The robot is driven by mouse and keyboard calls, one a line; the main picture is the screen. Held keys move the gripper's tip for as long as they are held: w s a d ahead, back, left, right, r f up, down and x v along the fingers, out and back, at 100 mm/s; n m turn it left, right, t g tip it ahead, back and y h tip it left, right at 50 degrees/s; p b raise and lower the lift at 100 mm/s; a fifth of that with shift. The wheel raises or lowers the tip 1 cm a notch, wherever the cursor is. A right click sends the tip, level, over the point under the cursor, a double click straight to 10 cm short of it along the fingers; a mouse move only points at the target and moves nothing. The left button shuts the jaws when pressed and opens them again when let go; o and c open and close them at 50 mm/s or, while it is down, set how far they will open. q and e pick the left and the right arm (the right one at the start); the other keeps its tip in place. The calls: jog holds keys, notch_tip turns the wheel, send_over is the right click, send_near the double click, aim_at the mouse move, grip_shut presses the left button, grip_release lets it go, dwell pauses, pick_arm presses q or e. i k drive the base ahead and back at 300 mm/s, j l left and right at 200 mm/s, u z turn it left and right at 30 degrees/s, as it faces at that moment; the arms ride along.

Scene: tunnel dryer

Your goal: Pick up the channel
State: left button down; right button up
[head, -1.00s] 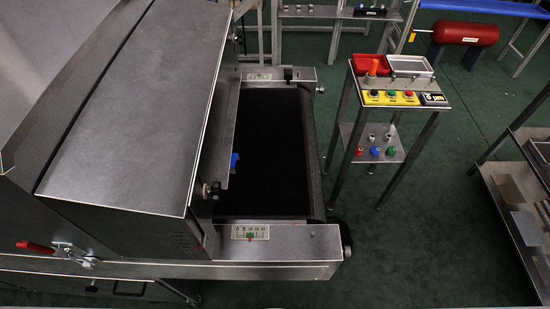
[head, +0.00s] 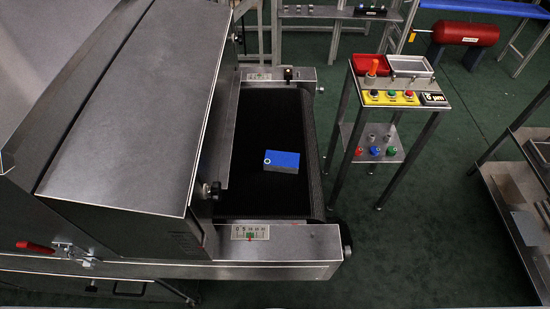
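A small block with a blue top and grey sides (head: 282,159), the only loose piece on the belt and possibly the channel, lies on the black conveyor belt (head: 270,195) just outside the dryer's mouth. A small pale ring marks its left end. It is clear of the dryer hood (head: 145,100) and fully in view. Neither of my grippers shows in the head view.
A metal stand (head: 400,100) with coloured buttons, a red tray (head: 369,65) and a white-rimmed tray (head: 408,66) stands right of the belt. A metal rack (head: 515,195) stands at the far right. Green floor between them is clear.

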aim_at(274, 160)
jog(key=k+j, duration=0.1)
jog(key=j, duration=0.25)
jog(key=k+j+z, duration=0.1)
jog(key=j, duration=0.3)
jog(key=k+j, duration=0.15)
jog(key=j, duration=0.2)
jog(key=k+j+z, duration=0.1)
jog(key=j, duration=0.25)
jog(key=k+j, duration=0.2)
jog(key=j, duration=0.15)
jog(key=z, duration=0.05)
